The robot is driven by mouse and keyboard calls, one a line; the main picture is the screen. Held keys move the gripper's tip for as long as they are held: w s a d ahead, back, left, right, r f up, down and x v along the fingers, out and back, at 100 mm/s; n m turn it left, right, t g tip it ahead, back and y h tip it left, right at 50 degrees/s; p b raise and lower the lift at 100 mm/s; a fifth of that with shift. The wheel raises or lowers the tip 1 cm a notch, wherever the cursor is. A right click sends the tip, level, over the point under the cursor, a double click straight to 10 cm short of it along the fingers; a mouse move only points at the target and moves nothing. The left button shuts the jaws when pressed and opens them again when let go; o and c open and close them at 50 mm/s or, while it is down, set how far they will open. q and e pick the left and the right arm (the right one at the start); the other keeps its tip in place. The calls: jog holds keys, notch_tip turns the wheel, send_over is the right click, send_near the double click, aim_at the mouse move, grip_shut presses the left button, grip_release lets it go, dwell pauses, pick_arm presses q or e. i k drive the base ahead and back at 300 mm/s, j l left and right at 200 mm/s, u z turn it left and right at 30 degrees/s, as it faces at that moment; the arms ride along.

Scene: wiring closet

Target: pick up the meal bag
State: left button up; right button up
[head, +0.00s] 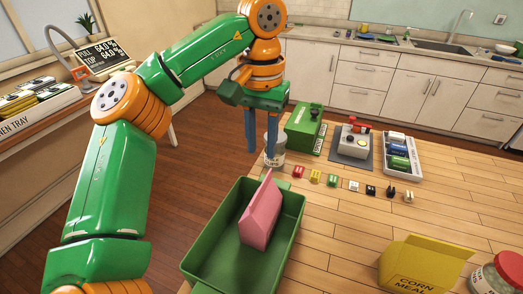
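A yellow bag-like package marked CORN MEAL (425,267) is on the wooden table at the bottom right; its lower part is cut off by the picture edge. A pink house-shaped package (259,215) stands in a green bin (200,250) in the lower middle; I see no label on it. My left gripper (261,150) points down with its two blue fingers apart and nothing visible between them. It is beyond the pink package and far to the left of the yellow one. My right gripper is not in view.
A pale can (275,157) is close to my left fingertips. Several small coloured blocks (332,180) lie in a row. Behind them are a green box (305,128), a grey pad (345,158) and a white tray (418,168). A red-lidded jar (490,280) is beside the yellow package.

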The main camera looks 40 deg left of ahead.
aim_at(417, 264)
jog(key=k+j, duration=0.8)
